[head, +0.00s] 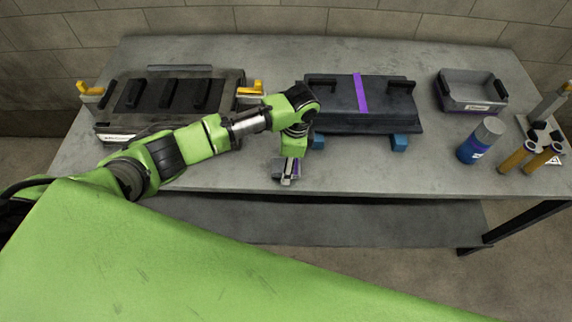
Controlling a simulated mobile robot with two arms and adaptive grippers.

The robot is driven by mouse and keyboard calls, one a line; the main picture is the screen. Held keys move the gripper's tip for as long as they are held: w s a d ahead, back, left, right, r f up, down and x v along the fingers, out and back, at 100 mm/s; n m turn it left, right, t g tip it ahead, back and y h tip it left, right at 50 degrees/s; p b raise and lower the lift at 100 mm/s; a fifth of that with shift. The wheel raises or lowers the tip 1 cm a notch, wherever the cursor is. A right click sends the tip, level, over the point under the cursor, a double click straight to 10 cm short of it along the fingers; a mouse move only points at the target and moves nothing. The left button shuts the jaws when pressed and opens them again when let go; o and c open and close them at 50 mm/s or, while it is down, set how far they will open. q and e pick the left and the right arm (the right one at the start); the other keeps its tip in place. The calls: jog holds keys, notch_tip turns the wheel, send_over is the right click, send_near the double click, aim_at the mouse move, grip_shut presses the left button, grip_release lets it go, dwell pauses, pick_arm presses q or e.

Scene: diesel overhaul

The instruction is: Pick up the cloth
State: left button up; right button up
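My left arm comes in from the left, and its gripper (287,179) points down at the front part of the grey table. The gripper is small here, and I cannot tell whether its fingers are open or shut. A bit of purple and grey shows at the fingers; I cannot tell whether it is cloth or part of the gripper. I see no cloth that I can identify for sure. A purple strip (361,92) lies across the black cover on the table, to the right of the gripper. My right gripper is out of view.
The grey table (225,178) holds a dark engine block (124,127) with yellow brackets at left. The black cover (335,92) rests on blue blocks (399,143). A grey bin (468,90), a blue can (478,143) and orange-handled tools (514,157) stand at right.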

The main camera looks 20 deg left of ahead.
pick_arm(q)
jog(key=c, duration=1.2)
jog(key=shift+r, duration=0.1)
jog(key=shift+r, duration=0.65)
jog(key=s+d+r, duration=0.1)
jog(key=s+r, duration=0.2)
jog(key=s, duration=0.1)
jog(key=s+d+r, duration=0.2)
jog(key=s+r, duration=0.2)
jog(key=s, duration=0.1)
jog(key=s+d+r+b, duration=0.1)
jog(key=s+r, duration=0.3)
jog(key=shift+s+d+r, duration=0.15)
jog(key=shift+s+r, duration=0.05)
jog(key=shift+r, duration=0.05)
jog(key=shift+o, duration=0.7)
